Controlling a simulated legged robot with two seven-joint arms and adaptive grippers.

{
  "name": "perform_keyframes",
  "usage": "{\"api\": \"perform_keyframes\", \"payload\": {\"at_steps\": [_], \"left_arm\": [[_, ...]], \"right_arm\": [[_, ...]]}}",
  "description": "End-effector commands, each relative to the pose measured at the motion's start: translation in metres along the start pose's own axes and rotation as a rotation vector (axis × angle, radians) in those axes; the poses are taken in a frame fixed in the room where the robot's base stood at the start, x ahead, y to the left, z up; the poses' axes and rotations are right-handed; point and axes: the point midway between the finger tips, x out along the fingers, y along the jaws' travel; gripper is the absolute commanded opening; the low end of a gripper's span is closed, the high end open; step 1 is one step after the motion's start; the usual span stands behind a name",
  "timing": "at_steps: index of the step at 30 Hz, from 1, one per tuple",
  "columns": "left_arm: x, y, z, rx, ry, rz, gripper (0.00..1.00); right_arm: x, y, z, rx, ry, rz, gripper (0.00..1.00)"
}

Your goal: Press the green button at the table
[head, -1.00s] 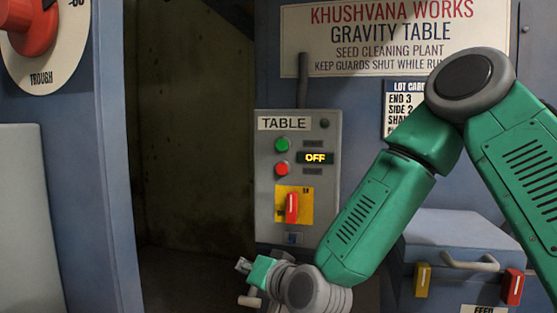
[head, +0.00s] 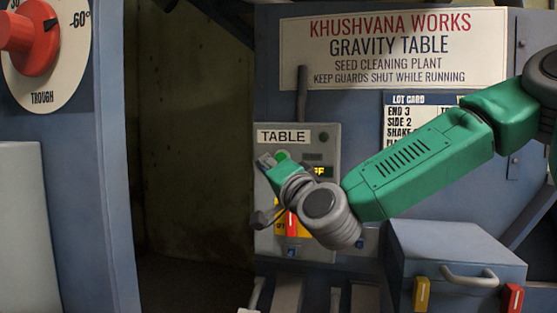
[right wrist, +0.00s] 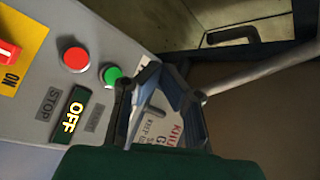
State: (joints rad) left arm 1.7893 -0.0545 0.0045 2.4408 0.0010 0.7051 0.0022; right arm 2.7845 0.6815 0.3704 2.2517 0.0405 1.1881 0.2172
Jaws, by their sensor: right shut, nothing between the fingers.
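The grey TABLE control box (head: 325,150) hangs on the blue machine in the head view. Its green button (head: 282,155) shows just behind my right gripper (head: 266,161), which covers part of the box front. In the right wrist view the green button (right wrist: 111,75) is clear, just left of my shut, empty right gripper (right wrist: 150,76). Whether the fingertips touch the box is hard to tell. The red button (right wrist: 75,60) sits beside the green one. A lit display (right wrist: 70,116) reads OFF. My left gripper is out of view.
A red rotary switch on a yellow plate (right wrist: 28,40) is on the same box. A TROUGH dial with a red knob (head: 38,40) is at upper left. A blue bin with a grey handle (head: 468,278) stands at lower right. A dark opening lies left of the box.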

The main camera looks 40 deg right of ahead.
Motion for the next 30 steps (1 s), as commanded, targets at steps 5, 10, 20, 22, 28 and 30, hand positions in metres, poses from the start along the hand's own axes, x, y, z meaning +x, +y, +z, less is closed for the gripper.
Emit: {"api": "perform_keyframes", "payload": {"at_steps": [5,10,20,22,28,30], "left_arm": [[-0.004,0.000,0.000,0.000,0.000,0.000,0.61],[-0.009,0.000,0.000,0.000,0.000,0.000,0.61],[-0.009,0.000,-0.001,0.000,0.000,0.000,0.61],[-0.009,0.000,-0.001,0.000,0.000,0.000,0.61],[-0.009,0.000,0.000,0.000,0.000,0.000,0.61],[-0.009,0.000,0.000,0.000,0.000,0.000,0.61]], "right_arm": [[0.013,0.009,-0.010,0.001,0.003,0.003,0.00],[0.030,0.022,-0.023,0.001,0.004,0.003,0.00],[0.055,0.039,-0.038,-0.002,0.001,0.001,0.00],[0.057,0.040,-0.040,-0.002,0.001,0.001,0.00],[0.059,0.043,-0.043,-0.002,0.000,0.000,0.00],[0.059,0.043,-0.043,-0.001,0.000,0.000,0.00]]}}
